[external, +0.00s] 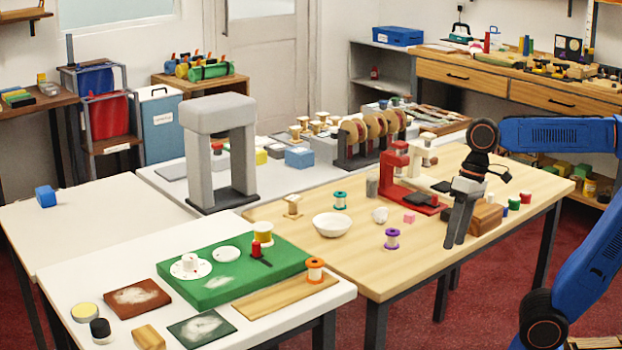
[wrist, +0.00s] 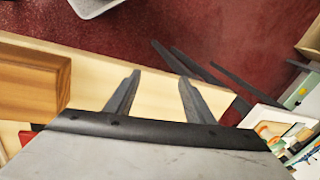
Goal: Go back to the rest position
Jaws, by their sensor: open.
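My gripper (external: 456,238) hangs pointing down over the right end of the wooden table (external: 350,262) in the external view. It is in front of a brown wooden block (external: 486,217). In the wrist view my gripper (wrist: 160,85) has its two fingers apart with nothing between them. Below them are the pale table top (wrist: 158,98) and its edge, with the dark red floor beyond. The wooden block (wrist: 32,85) is at the left of the wrist view, beside the fingers.
Small green and red pots (external: 514,202) are to the right. The table's front right is bare.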

